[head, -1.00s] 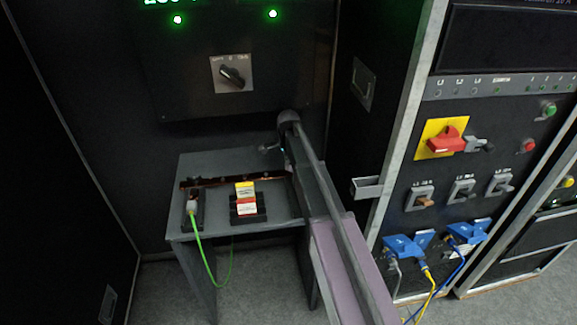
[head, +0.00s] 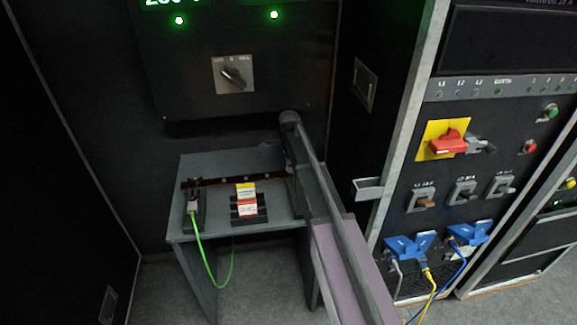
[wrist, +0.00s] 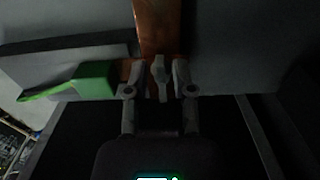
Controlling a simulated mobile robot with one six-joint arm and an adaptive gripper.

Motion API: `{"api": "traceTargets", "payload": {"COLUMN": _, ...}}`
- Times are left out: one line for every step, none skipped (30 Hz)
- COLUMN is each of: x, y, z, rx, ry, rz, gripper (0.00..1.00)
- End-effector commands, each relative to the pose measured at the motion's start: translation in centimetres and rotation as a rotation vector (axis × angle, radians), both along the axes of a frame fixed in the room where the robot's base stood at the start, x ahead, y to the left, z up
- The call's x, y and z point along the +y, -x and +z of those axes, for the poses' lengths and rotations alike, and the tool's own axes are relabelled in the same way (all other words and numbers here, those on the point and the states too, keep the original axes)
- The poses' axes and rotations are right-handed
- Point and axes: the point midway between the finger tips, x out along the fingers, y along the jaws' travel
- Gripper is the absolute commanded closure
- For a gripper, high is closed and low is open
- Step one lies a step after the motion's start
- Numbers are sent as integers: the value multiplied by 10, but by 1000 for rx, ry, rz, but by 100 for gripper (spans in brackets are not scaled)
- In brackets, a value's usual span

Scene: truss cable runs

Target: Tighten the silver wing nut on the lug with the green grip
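In the wrist view the silver wing nut (wrist: 158,70) stands at the near end of the copper bar (wrist: 158,28). The green grip (wrist: 88,82) of the lug lies just left of it. My gripper (wrist: 159,84) has one finger on each side of the wing nut, with narrow gaps between finger and nut. It looks open and holds nothing. In the head view my arm covers the right end of the copper bar (head: 220,181), and my gripper and the wing nut are hidden there.
In the head view a green cable (head: 203,255) hangs from the left side of the grey table (head: 177,238). A block with yellow and red-white labels (head: 247,208) sits mid-table. A black panel with a rotary switch (head: 233,76) stands behind. A rack with blue plugs (head: 408,246) is at right.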

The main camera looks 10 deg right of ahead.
Motion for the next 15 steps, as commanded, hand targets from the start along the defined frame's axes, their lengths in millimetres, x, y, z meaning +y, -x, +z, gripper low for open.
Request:
{"api": "traceTargets", "payload": {"x": 0, "y": 0, "z": 0, "rx": -1, "ry": 0, "rz": 0, "gripper": 54}}
{"api": "traceTargets", "payload": {"x": 0, "y": 0, "z": 0, "rx": -1, "ry": 0, "rz": 0, "gripper": 54}}
{"api": "traceTargets", "payload": {"x": 0, "y": 0, "z": 0, "rx": -1, "ry": 0, "rz": 1, "gripper": 54}}
{"api": "traceTargets", "payload": {"x": 0, "y": 0, "z": 0, "rx": -1, "ry": 0, "rz": 1, "gripper": 54}}
{"api": "traceTargets", "payload": {"x": 0, "y": 0, "z": 0, "rx": -1, "ry": 0, "rz": 1, "gripper": 54}}
{"api": "traceTargets", "payload": {"x": 0, "y": -1, "z": 0, "rx": -1, "ry": 0, "rz": 1, "gripper": 54}}
{"api": "traceTargets", "payload": {"x": 0, "y": -1, "z": 0, "rx": -1, "ry": 0, "rz": 1, "gripper": 54}}
{"api": "traceTargets", "payload": {"x": 0, "y": -1, "z": 0, "rx": -2, "ry": 0, "rz": 1, "gripper": 54}}
{"api": "traceTargets", "payload": {"x": 0, "y": -1, "z": 0, "rx": -2, "ry": 0, "rz": 1, "gripper": 54}}
{"api": "traceTargets", "payload": {"x": 0, "y": -1, "z": 0, "rx": -2, "ry": 0, "rz": 2, "gripper": 54}}
{"api": "traceTargets", "payload": {"x": 0, "y": -1, "z": 0, "rx": -2, "ry": 0, "rz": 2, "gripper": 54}}
{"api": "traceTargets", "payload": {"x": 0, "y": -1, "z": 0, "rx": -2, "ry": 0, "rz": 4, "gripper": 54}}
{"api": "traceTargets", "payload": {"x": 0, "y": -1, "z": 0, "rx": -2, "ry": 0, "rz": 7, "gripper": 54}}
{"api": "traceTargets", "payload": {"x": 0, "y": -1, "z": 0, "rx": -2, "ry": 0, "rz": 10, "gripper": 54}}
{"api": "traceTargets", "payload": {"x": 0, "y": -1, "z": 0, "rx": -2, "ry": 0, "rz": 16, "gripper": 54}}
